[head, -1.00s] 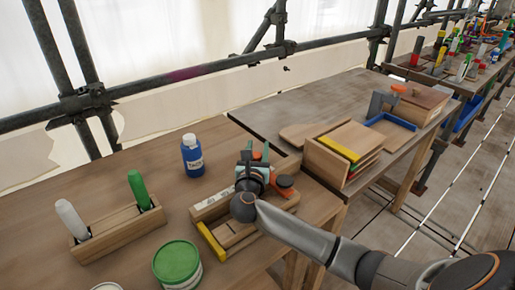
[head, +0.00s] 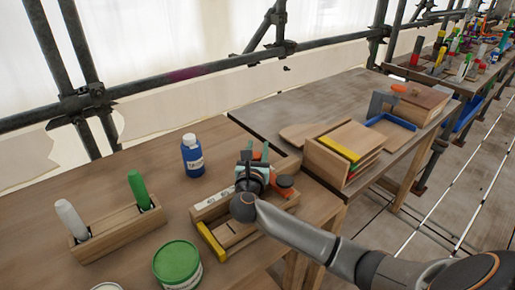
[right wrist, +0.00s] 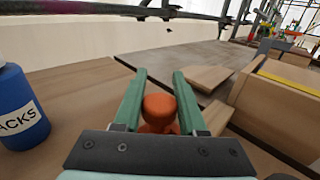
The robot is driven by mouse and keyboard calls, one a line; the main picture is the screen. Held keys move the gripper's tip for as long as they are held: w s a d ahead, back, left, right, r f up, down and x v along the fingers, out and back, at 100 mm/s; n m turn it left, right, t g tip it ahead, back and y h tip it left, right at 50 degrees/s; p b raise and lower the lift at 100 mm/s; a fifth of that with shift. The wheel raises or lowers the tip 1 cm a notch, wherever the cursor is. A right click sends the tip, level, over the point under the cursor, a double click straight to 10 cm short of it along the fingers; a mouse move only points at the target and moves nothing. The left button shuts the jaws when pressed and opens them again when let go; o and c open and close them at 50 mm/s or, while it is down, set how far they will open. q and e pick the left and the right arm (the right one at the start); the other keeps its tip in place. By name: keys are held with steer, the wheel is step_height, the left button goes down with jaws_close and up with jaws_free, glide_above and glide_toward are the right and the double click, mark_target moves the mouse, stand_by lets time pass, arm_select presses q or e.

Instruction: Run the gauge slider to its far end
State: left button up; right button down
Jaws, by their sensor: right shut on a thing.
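My right gripper (head: 256,156) is over the wooden fixture on the near bench, its green fingers pointing away from me. The right wrist view shows the gripper (right wrist: 159,85) with a rounded orange knob (right wrist: 160,109) between its fingers, and it is shut on this knob. The knob looks like the slider's handle; its track is hidden by my gripper. The wooden fixture (head: 207,203) has a pale marked strip on its top and a yellow-edged tray part (head: 211,241) in front. My wrist covers much of it. My left gripper is not in view.
A blue bottle (head: 192,157) stands left of the gripper. A green-lidded tin (head: 178,263) and a wooden holder (head: 120,233) with white and green markers are nearer and left. A wooden box (head: 343,150) with a yellow strip stands right on the adjoining bench. Scaffold pipes run behind.

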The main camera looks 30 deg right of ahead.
stand_by(0.4)
arm_select(q)
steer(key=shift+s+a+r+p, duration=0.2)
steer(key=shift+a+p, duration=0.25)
steer(key=shift+p, duration=0.15)
arm_select(e)
steer(key=d, duration=0.9)
steer(key=shift+w+d+r, duration=0.2)
steer(key=shift+w+r, duration=0.05)
steer(key=shift+w, duration=0.1)
steer(key=c, duration=0.8)
jaws_free()
steer(key=shift+c, duration=0.2)
steer(key=o, duration=0.4)
steer(key=shift+f, duration=0.2)
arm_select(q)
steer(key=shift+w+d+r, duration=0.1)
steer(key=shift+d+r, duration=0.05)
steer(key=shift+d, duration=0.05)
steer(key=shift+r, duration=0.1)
arm_select(e)
steer(key=shift+f, duration=0.1)
